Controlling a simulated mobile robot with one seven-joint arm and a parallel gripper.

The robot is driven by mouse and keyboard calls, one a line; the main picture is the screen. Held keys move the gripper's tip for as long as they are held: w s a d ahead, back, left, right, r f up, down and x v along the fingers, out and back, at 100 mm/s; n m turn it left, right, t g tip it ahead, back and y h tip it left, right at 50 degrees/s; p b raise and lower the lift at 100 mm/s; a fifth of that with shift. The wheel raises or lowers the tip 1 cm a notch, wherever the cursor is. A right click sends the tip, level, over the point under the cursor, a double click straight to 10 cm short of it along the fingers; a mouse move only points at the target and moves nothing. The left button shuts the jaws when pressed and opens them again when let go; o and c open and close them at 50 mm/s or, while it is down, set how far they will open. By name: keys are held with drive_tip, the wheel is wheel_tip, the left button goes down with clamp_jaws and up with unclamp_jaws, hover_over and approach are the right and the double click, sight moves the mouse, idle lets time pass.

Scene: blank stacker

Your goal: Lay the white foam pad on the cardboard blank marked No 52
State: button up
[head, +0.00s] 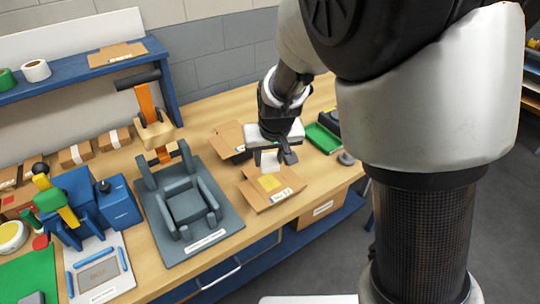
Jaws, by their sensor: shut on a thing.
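My gripper (274,156) points down over the wooden bench and is shut on a small white piece, which looks like the white foam pad (268,163). The pad hangs just above or at the far edge of a flat cardboard blank (257,196); I cannot tell whether they touch. This blank carries a yellow square (270,182) and a white label (283,194) too small to read. Another cardboard blank (227,133) lies behind and left of my gripper, partly hidden by it. I cannot tell which blank is No 52.
A green tray (323,138) and a grey round object (346,158) are right of the gripper. A grey jig (185,200) fills the bench to the left, with a blue machine (75,205) beyond. A blue shelf (75,68) holds tape rolls and another cardboard piece.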

wheel_tip(320, 180, down, 6)
drive_tip(key=shift+f+b, duration=0.25)
drive_tip(key=shift+b, duration=0.3)
drive_tip(key=shift+f, duration=0.15)
drive_tip(key=o, duration=1)
